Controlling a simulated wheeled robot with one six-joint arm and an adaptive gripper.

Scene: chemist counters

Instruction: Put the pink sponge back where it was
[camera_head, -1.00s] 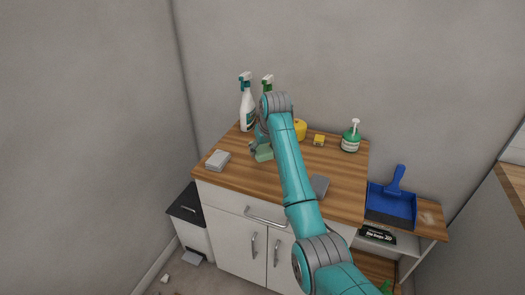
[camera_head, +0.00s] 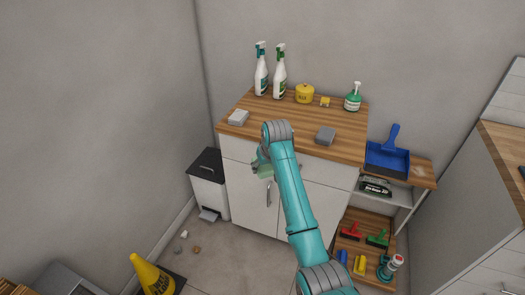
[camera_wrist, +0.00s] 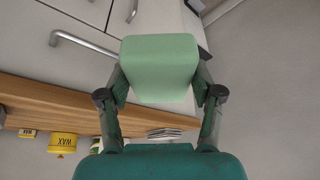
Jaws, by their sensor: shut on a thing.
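My gripper (camera_head: 261,164) is shut on a pale green block (camera_head: 265,172), which looks like a sponge. It hangs in front of the white cabinet doors, below the countertop edge. In the wrist view, the green block (camera_wrist: 160,62) sits between the two fingers of my gripper (camera_wrist: 160,88). I see no pink sponge in either view. A light grey stack of pads or cloths (camera_head: 238,117) lies at the counter's left, and a dark grey block (camera_head: 325,136) lies at its right front.
The wooden counter (camera_head: 290,122) bears two spray bottles (camera_head: 270,78), a yellow tin (camera_head: 304,94) and a soap bottle (camera_head: 353,100). A bin (camera_head: 208,181) stands left of the cabinet, with small scraps on the floor nearby. A yellow cone (camera_head: 152,276) and low shelf (camera_head: 374,240) flank my arm.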

